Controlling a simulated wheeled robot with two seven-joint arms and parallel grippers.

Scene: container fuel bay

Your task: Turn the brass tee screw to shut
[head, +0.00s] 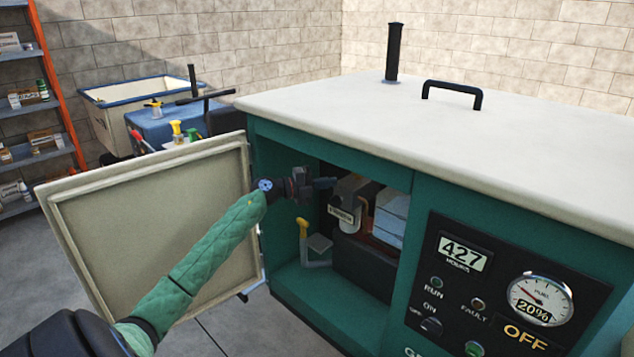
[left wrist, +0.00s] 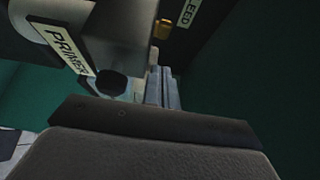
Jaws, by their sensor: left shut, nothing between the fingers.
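A small brass-coloured piece, likely the tee screw (left wrist: 163,29), shows at the top of the left wrist view, beside a partly cut-off label ending in "EED" (left wrist: 190,12). I cannot make it out in the head view. My left gripper (head: 325,183) reaches through the open door into the green cabinet, near the labelled filter housing. It is shut and empty, and its fingers (left wrist: 164,88) also show in the left wrist view, apart from the brass piece in the picture. My right gripper is not in view.
A housing labelled "PRIMER" (left wrist: 65,50) is close to the left gripper. A yellow-handled lever (head: 303,230) stands lower in the cabinet. The open door (head: 150,205) is at the left, behind my arm. The control panel (head: 500,285) is at the right.

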